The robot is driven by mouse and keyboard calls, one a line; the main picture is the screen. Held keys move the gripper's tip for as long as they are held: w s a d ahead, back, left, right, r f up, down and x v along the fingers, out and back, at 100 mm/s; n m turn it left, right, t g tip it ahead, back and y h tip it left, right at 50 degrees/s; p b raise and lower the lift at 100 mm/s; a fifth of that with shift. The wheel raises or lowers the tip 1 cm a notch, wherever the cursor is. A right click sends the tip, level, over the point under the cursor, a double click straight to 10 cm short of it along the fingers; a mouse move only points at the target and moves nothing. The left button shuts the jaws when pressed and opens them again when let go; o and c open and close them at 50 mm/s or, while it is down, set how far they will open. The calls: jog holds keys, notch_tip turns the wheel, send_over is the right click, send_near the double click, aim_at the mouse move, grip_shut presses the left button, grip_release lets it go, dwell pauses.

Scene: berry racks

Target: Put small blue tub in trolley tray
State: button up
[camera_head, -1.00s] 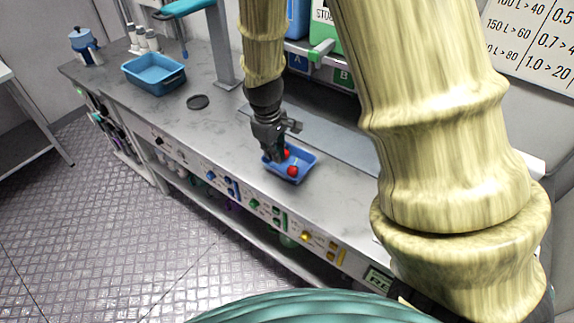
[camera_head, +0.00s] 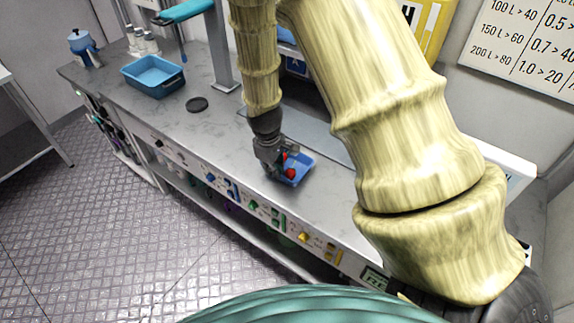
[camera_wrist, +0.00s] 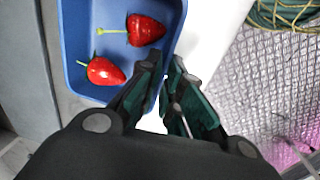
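The small blue tub (camera_head: 305,165) sits on the grey bench top and holds red berries (camera_head: 290,173). In the wrist view the tub (camera_wrist: 75,45) is at the upper left, with two red berries (camera_wrist: 105,71) in it. My gripper (camera_head: 273,168) is low at the tub's left side in the head view and covers that side. In the wrist view my gripper's fingers (camera_wrist: 165,62) point at the tub's right rim, with a narrow gap between them. Whether they touch the rim is unclear. I cannot pick out the trolley tray for certain.
A pale shelf unit (camera_head: 25,110) stands at the far left. The floor (camera_head: 110,215) before the bench is clear.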

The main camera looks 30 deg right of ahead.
jog(key=shift+d+f, duration=0.15)
jog(key=shift+f, duration=0.85)
grip_shut()
jog(key=shift+r, duration=0.1)
jog(key=shift+r+b, duration=0.6)
jog(key=shift+r, duration=0.9)
jog(key=shift+s+r, duration=0.1)
jog(key=shift+r, duration=0.05)
jog(key=s+b, duration=0.1)
jog(key=s, duration=0.3)
jog(key=s+a+b, duration=0.1)
jog(key=s, duration=0.3)
jog(key=s+r+b, duration=0.1)
jog(key=s+b, duration=0.1)
jog(key=s, duration=0.3)
jog(key=shift+a, duration=0.35)
jog(key=shift+s+r+p, duration=0.2)
jog(key=shift+r+p, duration=0.15)
jog(key=shift+p, duration=0.05)
jog(key=shift+s+p, duration=0.25)
jog(key=shift+p, duration=0.3)
